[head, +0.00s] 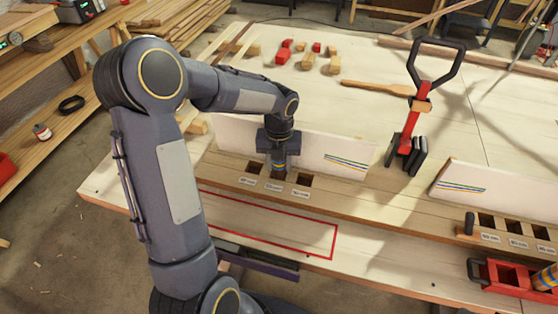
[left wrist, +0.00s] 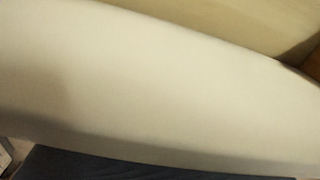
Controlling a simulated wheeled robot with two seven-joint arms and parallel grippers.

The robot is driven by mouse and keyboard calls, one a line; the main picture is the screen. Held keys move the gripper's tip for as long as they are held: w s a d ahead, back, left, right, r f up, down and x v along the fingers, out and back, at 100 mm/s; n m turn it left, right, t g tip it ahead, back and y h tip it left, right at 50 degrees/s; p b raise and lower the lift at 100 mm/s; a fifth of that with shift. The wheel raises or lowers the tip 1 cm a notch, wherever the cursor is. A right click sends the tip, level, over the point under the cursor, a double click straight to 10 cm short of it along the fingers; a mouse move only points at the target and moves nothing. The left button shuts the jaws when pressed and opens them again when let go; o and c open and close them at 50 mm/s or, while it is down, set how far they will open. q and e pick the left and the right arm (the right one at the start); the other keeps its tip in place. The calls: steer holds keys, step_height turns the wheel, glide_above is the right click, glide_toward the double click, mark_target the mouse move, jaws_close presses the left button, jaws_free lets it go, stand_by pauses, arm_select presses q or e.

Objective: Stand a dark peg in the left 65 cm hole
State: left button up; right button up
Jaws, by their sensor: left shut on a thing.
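My left gripper (head: 278,165) points down over the left hole block (head: 220,166) in the head view. It is shut on a dark peg (head: 278,173), mostly hidden by the fingers. The peg's lower end is at the middle of three labelled holes; I cannot tell how deep it sits. The labels are too small to read surely. The outer two holes look empty. The left wrist view shows mostly a blurred pale surface (left wrist: 130,90), and no peg. My right gripper is not in view.
A white board (head: 335,155) stands behind the left holes. A second board (head: 500,185) and labelled hole block (head: 430,206) are at the right. A red tray (head: 487,283) is at the lower right. A red outline (head: 335,243) marks bare tabletop.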

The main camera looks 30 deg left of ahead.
arm_select(q)
steer(key=shift+f, duration=0.3)
steer(key=o, duration=1.1)
step_height(320, 180, up, 9)
steer(key=p, duration=0.7)
steer(key=shift+p, duration=0.35)
